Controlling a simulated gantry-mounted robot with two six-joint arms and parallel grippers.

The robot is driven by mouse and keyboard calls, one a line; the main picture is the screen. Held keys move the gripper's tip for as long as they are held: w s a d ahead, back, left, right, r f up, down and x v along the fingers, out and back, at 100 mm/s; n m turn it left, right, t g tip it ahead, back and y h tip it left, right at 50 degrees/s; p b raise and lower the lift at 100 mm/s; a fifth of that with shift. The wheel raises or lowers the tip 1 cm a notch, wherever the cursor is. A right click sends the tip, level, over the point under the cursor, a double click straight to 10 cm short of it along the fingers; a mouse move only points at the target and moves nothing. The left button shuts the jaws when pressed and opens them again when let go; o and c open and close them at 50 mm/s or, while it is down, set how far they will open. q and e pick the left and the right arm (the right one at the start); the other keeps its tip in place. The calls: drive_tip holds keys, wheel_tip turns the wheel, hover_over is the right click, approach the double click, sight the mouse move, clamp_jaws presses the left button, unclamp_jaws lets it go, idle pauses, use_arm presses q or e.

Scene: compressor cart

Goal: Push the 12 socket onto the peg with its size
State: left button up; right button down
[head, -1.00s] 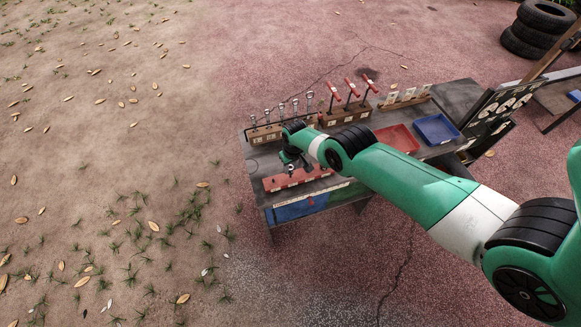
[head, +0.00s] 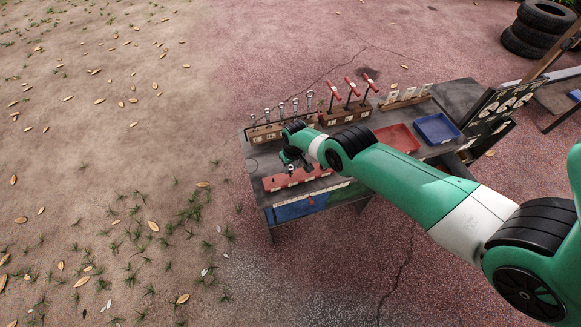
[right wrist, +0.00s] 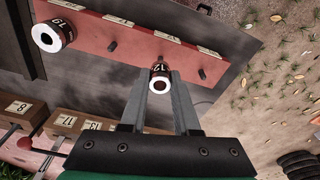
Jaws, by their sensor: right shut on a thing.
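The 12 socket (right wrist: 160,84) shows its open round end in the right wrist view, with "12" on its dark side. My right gripper (right wrist: 168,88) is shut on it. The socket is at the red peg rail (right wrist: 135,43), in line with the row of dark pegs. Whether it is around a peg or just above one is hidden. In the head view my right gripper (head: 291,164) is over the red rail (head: 272,184), with its fingers mostly covered by the arm. My left gripper is out of view.
Another socket (right wrist: 47,37), marked 19, stands on the rail. Bare pegs (right wrist: 111,47) show on both sides of the held socket. Wooden blocks with numbers (right wrist: 67,122) line the other side. Red (head: 398,138) and blue (head: 436,129) trays sit on the cart's right.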

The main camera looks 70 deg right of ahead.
drive_tip(key=shift+f+b, duration=1.35)
drive_tip(key=shift+f, duration=0.1)
drive_tip(key=c, duration=0.6)
unclamp_jaws()
drive_tip(key=shift+o, duration=0.2)
drive_tip(key=shift+r, duration=0.15)
wheel_tip(320, 180, up, 11)
drive_tip(key=s+p, duration=0.1)
drive_tip(key=p, duration=1.2)
drive_tip(key=shift+a+r+p, duration=0.15)
drive_tip(key=shift+a+p, duration=0.25)
